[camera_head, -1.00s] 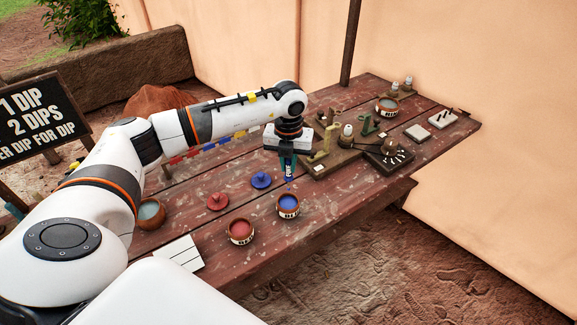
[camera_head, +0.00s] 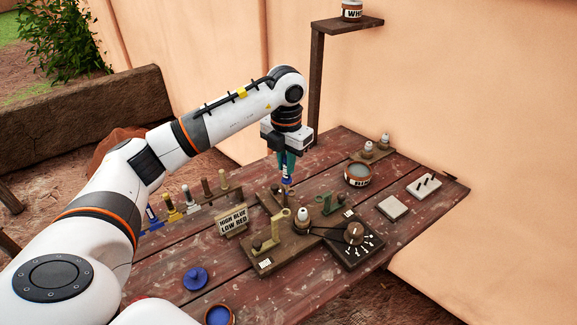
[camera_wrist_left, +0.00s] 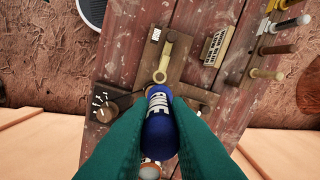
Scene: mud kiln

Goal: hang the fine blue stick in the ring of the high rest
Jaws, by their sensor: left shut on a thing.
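My left gripper (camera_head: 287,152) is shut on the fine blue stick (camera_head: 286,173), which hangs upright below the fingers over the back of the wooden board (camera_head: 285,250). In the left wrist view the blue stick (camera_wrist_left: 159,128) sits between the teal fingers, white lettering on its side. An olive rest (camera_head: 275,232) with a ring (camera_head: 285,213) stands at the board's front left. A green rest (camera_head: 328,204) stands farther right. I cannot tell for certain which is the high rest. In the wrist view a ring (camera_wrist_left: 160,77) shows just beyond the stick. My right gripper is out of view.
A sign (camera_head: 232,220) reads "HIGH BLUE LOW RED". A dark dial box (camera_head: 350,246) and white-topped bottle (camera_head: 302,216) are on or beside the board. A rack of sticks (camera_head: 190,204) stands left; a lidded jar (camera_head: 357,175) is behind.

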